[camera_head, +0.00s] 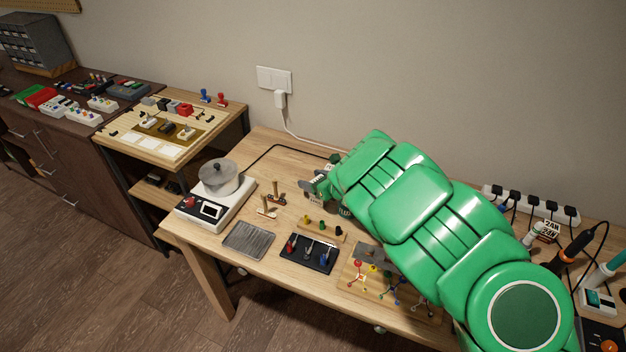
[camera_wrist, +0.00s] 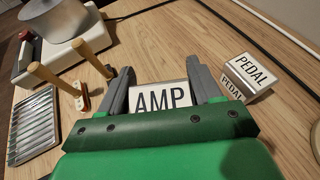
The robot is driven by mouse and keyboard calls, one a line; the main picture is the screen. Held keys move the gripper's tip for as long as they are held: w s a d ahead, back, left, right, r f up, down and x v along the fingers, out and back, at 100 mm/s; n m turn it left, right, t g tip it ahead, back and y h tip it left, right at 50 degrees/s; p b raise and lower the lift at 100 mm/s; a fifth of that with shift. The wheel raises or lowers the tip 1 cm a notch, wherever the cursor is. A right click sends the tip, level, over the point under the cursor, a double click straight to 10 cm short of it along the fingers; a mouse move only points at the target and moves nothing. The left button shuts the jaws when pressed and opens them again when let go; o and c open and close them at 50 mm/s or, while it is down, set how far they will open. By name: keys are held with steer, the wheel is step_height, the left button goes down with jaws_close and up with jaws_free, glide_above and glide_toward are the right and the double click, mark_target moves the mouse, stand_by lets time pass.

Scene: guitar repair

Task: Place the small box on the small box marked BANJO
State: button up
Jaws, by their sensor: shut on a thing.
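A small white box marked AMP (camera_wrist: 160,97) is between the two grey fingers of my gripper (camera_wrist: 163,74) in the wrist view. The gripper is shut on it. I cannot tell whether the box touches the table. Another small white box, marked PEDAL (camera_wrist: 252,70), stands on the table just right of the fingers. In the head view my gripper (camera_head: 318,187) is over the back middle of the wooden table, and my green arm hides much around it. No box marked BANJO can be read in either view.
A white hot plate (camera_head: 205,210) with a grey pot (camera_head: 217,177) stands left on the table (camera_head: 240,185). Wooden pegs (camera_head: 270,205), a ribbed metal tray (camera_head: 249,239) and a black tool holder (camera_head: 309,254) lie in front of the gripper. A black cable (camera_wrist: 150,7) runs behind.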

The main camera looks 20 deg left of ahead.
steer(key=o, duration=1.1)
steer(key=shift+r, duration=0.15)
steer(key=shift+s+d+r, duration=0.1)
steer(key=shift+d+r, duration=0.05)
steer(key=shift+d, duration=0.15)
steer(key=v, duration=1.1)
steer(key=shift+s+d, duration=0.1)
